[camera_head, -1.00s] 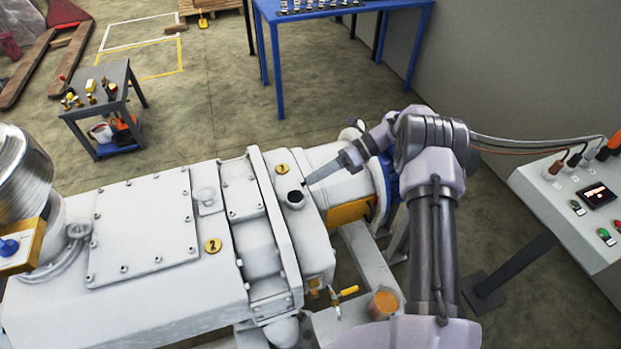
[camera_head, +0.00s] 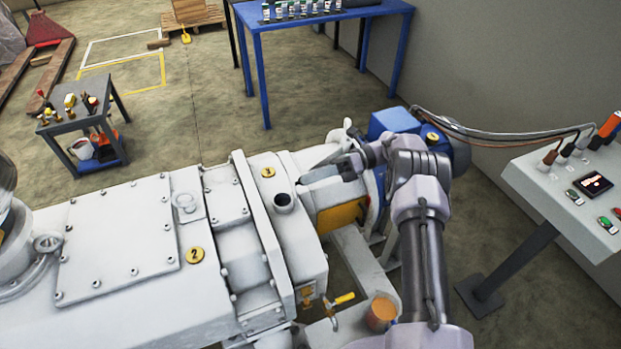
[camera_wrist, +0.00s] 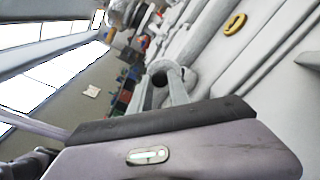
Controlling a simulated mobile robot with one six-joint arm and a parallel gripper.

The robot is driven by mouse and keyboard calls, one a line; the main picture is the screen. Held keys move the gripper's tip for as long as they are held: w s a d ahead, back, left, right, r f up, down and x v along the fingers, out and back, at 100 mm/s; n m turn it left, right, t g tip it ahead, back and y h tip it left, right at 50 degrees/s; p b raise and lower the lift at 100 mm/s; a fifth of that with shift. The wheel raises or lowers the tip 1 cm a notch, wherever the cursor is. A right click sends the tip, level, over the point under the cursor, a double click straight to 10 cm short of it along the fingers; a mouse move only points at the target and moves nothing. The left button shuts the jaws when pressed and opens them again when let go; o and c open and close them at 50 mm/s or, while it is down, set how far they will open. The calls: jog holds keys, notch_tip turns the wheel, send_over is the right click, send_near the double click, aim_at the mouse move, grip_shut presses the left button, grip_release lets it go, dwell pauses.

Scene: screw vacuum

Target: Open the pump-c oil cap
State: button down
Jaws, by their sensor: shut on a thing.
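The pump is a white machine (camera_head: 115,240) with a short filler neck (camera_head: 284,202) near its right end, next to a yellow badge marked 3 (camera_head: 268,172). The neck's top looks dark, like an open hole. My gripper (camera_head: 301,183) is just right of the neck, its fingers pointing left, above the pump end. In the wrist view my gripper (camera_wrist: 160,88) has a grey round piece with a dark centre (camera_wrist: 164,70) at its fingertips. I take my gripper as shut on the oil cap, though the fingers largely hide it and its outline is unclear.
A yellow-handled valve (camera_head: 344,298) and an orange cup (camera_head: 381,313) are below the pump end. A control panel (camera_head: 585,190) stands at right. A blue table (camera_head: 320,20) and a small grey cart (camera_head: 78,119) stand behind, with open floor between.

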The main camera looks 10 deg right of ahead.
jog(key=c, duration=1.2)
grip_release()
jog(key=shift+c, duration=0.2)
notch_tip(320, 180, up, 4)
jog(key=p, duration=0.2)
jog(key=shift+r+p, duration=0.15)
jog(key=shift+p, duration=0.15)
jog(key=o, duration=0.5)
jog(key=s+p, duration=0.3)
jog(key=s, duration=0.4)
jog(key=shift+d, duration=0.15)
jog(key=s, duration=0.3)
jog(key=s+p, duration=0.1)
jog(key=s, duration=0.2)
jog(key=s+p, duration=0.1)
jog(key=s, duration=0.2)
jog(key=shift+s+d+r, duration=0.15)
jog(key=shift+r, duration=0.15)
jog(key=c, duration=0.5)
